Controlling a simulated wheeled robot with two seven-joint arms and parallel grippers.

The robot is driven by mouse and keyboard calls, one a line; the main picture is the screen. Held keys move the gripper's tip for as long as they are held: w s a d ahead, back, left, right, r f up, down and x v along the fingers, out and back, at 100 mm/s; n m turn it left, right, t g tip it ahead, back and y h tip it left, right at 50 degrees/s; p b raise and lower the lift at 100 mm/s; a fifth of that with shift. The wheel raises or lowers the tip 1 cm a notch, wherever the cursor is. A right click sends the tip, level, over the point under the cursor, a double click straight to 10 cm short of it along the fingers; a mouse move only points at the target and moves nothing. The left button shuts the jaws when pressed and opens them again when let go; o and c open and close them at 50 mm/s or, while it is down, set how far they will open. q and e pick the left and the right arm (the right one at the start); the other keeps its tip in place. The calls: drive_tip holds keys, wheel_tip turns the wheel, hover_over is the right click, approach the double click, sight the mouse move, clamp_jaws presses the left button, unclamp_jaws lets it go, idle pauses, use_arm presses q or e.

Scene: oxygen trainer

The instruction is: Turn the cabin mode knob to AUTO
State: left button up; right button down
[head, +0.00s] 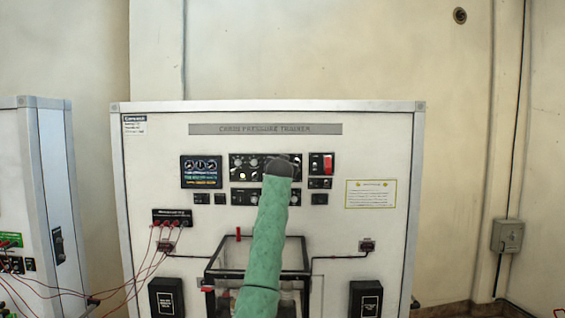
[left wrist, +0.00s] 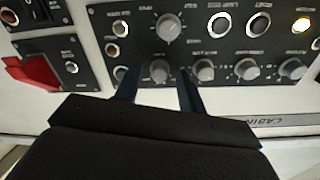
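The control panel (head: 239,160) is on the upright white trainer board, partly hidden by my left arm. My left gripper (head: 280,167) is a dark shape at the arm's end, over the panel; its fingers do not show there. In the left wrist view the gripper (left wrist: 157,78) has its two fingers apart, one on each side of a small grey knob (left wrist: 160,70), with gaps visible. A larger grey knob (left wrist: 168,27) with a white pointer line sits just above that one. The labels are too blurred to tell which knob is cabin mode. My right gripper is not in view.
More small knobs (left wrist: 246,69) stand in the same row. A red switch cover (left wrist: 36,74) is on the neighbouring panel, also seen in the head view (head: 321,162). A clear-walled box (head: 296,252) is low on the board, behind my arm. Red cables (head: 150,262) hang at left.

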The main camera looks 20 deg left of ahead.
use_arm(q)
drive_tip(key=shift+w, duration=0.1)
clamp_jaws()
drive_tip(key=shift+f, duration=0.1)
